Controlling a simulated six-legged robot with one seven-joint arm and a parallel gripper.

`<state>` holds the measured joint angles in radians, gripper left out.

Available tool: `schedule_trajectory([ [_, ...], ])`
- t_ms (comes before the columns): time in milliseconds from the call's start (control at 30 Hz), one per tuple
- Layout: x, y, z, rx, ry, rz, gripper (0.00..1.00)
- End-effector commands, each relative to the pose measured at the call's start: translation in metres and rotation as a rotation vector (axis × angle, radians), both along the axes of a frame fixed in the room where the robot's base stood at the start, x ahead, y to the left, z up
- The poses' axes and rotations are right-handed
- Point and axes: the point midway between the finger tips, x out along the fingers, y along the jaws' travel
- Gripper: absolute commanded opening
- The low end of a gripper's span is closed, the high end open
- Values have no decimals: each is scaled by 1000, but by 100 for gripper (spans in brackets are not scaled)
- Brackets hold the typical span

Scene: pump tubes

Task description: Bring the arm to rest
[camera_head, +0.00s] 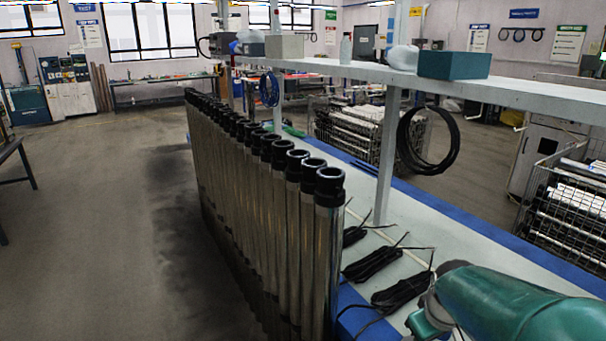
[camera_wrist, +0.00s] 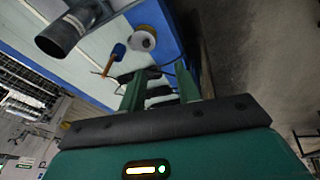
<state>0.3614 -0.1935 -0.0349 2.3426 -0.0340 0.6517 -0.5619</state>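My green arm (camera_head: 520,305) reaches in from the lower right in the head view, low over the workbench (camera_head: 440,235). In the wrist view my gripper (camera_wrist: 160,85) has its two green fingers well apart with nothing held between them. Beyond the fingers lie dark cable bundles, partly hidden by them. In the head view the fingers are mostly hidden or cut off by the lower edge.
A long row of upright metal pump tubes (camera_head: 328,250) with black tops lines the bench's left edge. Black cable bundles (camera_head: 403,290) lie beside my arm. A shelf (camera_head: 360,70) on posts crosses above. The wrist view shows a grey tube end (camera_wrist: 58,38) and a tape roll (camera_wrist: 142,38).

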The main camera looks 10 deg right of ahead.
Motion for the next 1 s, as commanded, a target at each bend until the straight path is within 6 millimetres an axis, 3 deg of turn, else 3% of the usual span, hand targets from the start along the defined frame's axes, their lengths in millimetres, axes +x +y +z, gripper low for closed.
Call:
schedule_trajectory([
  [33, -4, 20, 15, 11, -28, -4, 33],
  [200, -27, 76, 51, 71, -100, -51, 33],
  [433, -71, 135, 82, 166, -174, -107, 33],
  [633, -91, 154, 90, 211, -195, -135, 33],
  [1000, -92, 155, 90, 214, -194, -140, 33],
])
